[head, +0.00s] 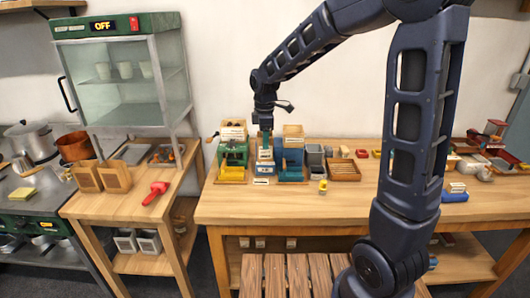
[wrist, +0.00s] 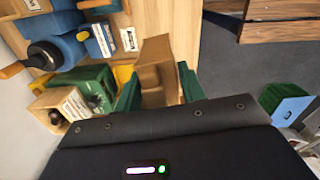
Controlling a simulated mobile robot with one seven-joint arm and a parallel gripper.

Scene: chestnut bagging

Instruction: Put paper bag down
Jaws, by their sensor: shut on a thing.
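A brown paper bag (wrist: 157,62) stands up between the two green fingers of my gripper (wrist: 158,86) in the wrist view. My gripper is shut on it. The bag is over or on the wooden table (wrist: 185,22), close to the table's edge; I cannot tell whether its base touches. My body hides the bag's lower part. In the head view my gripper (head: 265,128) is low over the back left of the table (head: 330,208), between the green and blue machines. The bag cannot be made out there.
The green machine (head: 233,153) and blue machine (head: 290,152) stand close on either side of my gripper. A wooden tray (head: 343,170) and grey tubs (head: 315,157) lie to the right. A red scoop (head: 156,192) is on the side table. The table's front is clear.

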